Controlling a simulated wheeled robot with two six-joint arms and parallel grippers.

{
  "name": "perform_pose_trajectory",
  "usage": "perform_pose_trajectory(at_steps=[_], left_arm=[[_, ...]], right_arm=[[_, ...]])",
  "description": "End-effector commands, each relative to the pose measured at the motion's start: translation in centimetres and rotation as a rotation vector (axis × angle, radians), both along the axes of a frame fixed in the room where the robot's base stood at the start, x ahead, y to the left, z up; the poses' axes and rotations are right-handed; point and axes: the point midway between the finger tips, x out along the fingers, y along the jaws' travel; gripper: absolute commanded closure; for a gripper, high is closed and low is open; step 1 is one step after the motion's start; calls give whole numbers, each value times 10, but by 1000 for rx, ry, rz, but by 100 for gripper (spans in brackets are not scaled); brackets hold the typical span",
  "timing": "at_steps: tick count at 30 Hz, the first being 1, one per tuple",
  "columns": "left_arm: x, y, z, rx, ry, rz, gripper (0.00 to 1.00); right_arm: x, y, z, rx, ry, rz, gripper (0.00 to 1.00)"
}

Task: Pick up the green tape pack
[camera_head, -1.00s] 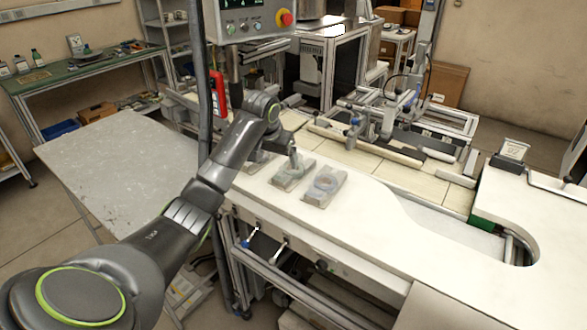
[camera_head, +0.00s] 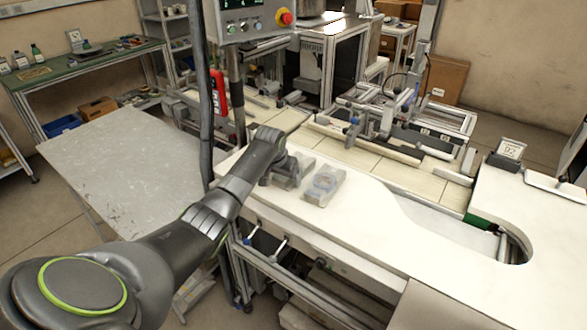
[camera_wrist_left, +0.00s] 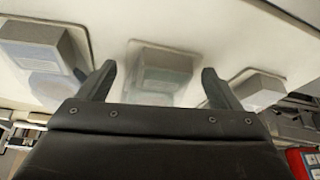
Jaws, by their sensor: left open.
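Three grey tape packs with clear parts show in the left wrist view. The middle one, the green tape pack (camera_wrist_left: 160,62), has a faint green tint below its grey block. My left gripper (camera_wrist_left: 158,80) is open, with one finger to each side of this pack in the picture; I cannot tell if they touch it. In the head view my left gripper (camera_head: 279,168) is over the green pack (camera_head: 298,170) and partly hides it. My right gripper is not in view.
A blue-tinted pack (camera_head: 324,186) lies just right of the green one; it also shows in the left wrist view (camera_wrist_left: 40,60). Another pack (camera_wrist_left: 250,88) is on the other side. The white worktop (camera_head: 390,235) is clear to the right. A control panel (camera_head: 245,18) hangs above.

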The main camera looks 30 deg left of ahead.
Motion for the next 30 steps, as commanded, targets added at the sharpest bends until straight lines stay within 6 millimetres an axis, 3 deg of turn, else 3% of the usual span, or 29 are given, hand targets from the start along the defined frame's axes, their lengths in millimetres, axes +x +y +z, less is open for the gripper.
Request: perform_pose_trajectory(at_steps=[8,20,26,30], left_arm=[[1,0,-1,0,0,-1,15],[1,0,-1,0,0,0,67],[1,0,-1,0,-1,0,68],[2,1,10,1,-5,-1,68]], right_arm=[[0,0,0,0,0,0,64],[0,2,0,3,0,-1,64],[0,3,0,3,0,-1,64],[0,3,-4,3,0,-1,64]])
